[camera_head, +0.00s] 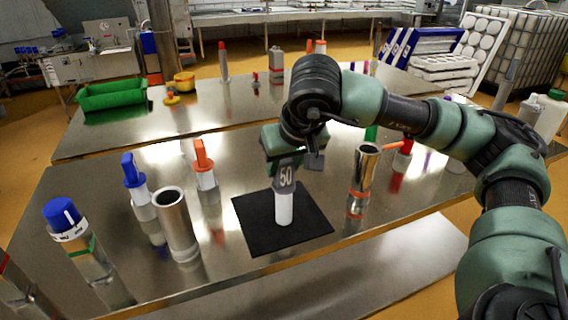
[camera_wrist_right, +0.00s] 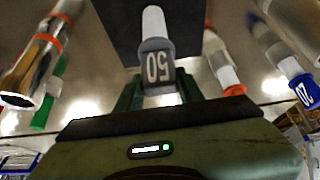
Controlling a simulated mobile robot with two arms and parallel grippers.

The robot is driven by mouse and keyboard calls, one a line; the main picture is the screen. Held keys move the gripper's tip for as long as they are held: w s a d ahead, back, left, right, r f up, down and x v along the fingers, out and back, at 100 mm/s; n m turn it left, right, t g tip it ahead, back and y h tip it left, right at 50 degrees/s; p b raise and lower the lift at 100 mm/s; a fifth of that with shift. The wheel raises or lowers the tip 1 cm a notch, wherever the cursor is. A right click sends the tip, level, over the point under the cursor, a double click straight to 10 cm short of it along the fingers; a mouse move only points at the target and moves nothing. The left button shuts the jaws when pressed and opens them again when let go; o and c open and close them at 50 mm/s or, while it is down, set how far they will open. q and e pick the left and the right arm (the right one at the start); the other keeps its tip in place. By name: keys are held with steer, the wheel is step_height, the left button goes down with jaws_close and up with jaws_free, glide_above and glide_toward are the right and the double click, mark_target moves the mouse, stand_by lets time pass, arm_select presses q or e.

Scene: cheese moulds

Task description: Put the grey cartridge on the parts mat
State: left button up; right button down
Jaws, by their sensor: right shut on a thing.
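The grey cartridge (camera_head: 286,178) has a grey head marked 50 and a white lower body. It is upright over the black parts mat (camera_head: 256,232); I cannot tell whether its lower end touches the mat. My right gripper (camera_head: 287,157) comes from above and behind and is shut on the grey head. In the right wrist view the cartridge (camera_wrist_right: 156,62) sits between the fingers, its white end over the dark mat (camera_wrist_right: 122,22). My left gripper is not in view.
A steel cylinder (camera_head: 177,226) and orange-topped (camera_head: 204,166) and blue-topped (camera_head: 134,180) cartridges stand left of the mat. A steel cylinder with an orange band (camera_head: 365,172) stands to the right. A blue-capped item (camera_head: 64,218) is far left. The mat around the cartridge is clear.

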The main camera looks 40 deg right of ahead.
steer(key=shift+f, duration=0.1)
steer(key=c, duration=0.9)
jaws_free()
steer(key=shift+r, duration=0.4)
steer(key=v, duration=1.1)
steer(key=shift+s+r, duration=0.25)
steer(key=shift+a+f, duration=0.1)
